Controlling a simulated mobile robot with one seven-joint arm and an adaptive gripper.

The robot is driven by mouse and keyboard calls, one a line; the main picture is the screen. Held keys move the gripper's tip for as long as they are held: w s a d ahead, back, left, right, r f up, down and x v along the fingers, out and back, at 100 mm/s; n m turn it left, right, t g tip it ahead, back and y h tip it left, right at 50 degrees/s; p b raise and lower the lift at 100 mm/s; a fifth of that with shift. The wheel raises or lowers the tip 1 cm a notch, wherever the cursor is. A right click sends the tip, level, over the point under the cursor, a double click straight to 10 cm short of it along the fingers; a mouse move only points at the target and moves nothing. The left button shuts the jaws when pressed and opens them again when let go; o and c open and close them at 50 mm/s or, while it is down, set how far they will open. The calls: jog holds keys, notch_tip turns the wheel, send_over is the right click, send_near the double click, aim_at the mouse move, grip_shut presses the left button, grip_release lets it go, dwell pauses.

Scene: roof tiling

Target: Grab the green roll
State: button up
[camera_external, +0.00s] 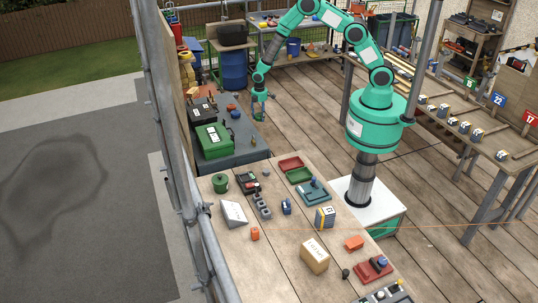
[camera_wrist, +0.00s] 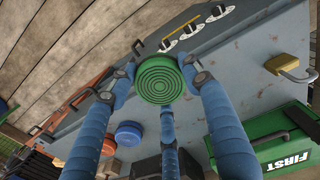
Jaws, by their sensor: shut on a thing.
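The green roll (camera_wrist: 161,82) shows end-on in the wrist view, with concentric rings on its round face. The blue fingers of my gripper (camera_external: 259,98) close around it from several sides, and it sits between their tips. In the external view my gripper points down over the right side of the grey bench (camera_external: 222,160). The roll is too small there to make out clearly. Whether its underside touches the bench cannot be told.
A green FIRST box (camera_wrist: 262,145) is at lower right in the wrist view; it also stands on the bench in the external view (camera_external: 213,141). A brass padlock (camera_wrist: 289,68) and a blue round thing (camera_wrist: 128,133) are close by. A cluttered wooden table (camera_external: 280,262) stands in front.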

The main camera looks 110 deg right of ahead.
jog(key=shift+s+a+r, duration=0.1)
jog(key=shift+s+a, duration=0.3)
jog(key=shift+s, duration=0.2)
jog(key=shift+s+a+r, duration=0.1)
jog(key=shift+s+a, duration=0.3)
jog(key=shift+s, duration=0.15)
